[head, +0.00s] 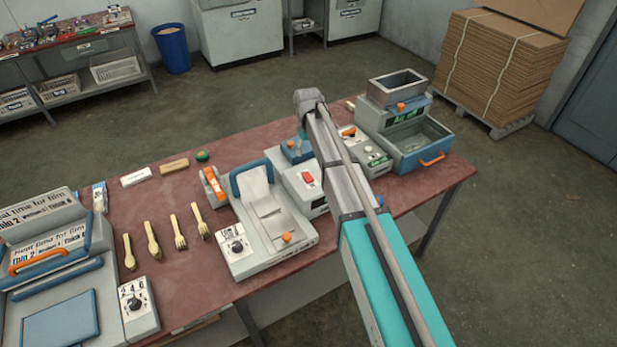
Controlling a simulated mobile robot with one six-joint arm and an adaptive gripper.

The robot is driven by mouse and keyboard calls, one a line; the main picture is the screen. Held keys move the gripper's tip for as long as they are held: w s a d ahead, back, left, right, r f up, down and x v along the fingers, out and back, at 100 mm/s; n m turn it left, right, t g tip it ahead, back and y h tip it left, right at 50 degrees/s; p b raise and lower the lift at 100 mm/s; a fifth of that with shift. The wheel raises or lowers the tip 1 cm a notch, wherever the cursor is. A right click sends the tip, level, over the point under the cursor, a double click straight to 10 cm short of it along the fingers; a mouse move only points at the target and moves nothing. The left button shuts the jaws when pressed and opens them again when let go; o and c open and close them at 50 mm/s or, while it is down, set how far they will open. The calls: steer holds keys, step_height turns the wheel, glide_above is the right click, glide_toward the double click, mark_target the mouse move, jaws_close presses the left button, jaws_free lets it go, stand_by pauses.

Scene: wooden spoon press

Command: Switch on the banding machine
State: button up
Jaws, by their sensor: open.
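A grey and white machine with a red switch (308,178) stands in the middle of the table, with a blue part at its back. It looks like the banding machine, but I can read no name on it. I cannot tell whether the switch is on or off. My arm reaches up from the lower right over the table and bends down at its far end, behind and above this machine. The arm covers part of the machine's right side. My gripper is hidden behind the arm, so its distance from the switch does not show.
A press with a blue frame and knob (235,247) stands left of it. A hopper machine (415,135) stands on the right. Wooden spoons and forks (152,240) lie on the red-brown table (190,285).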

mark_target(308, 176)
steer(key=shift+f+b, duration=6)
steer(key=shift+f, duration=0.2)
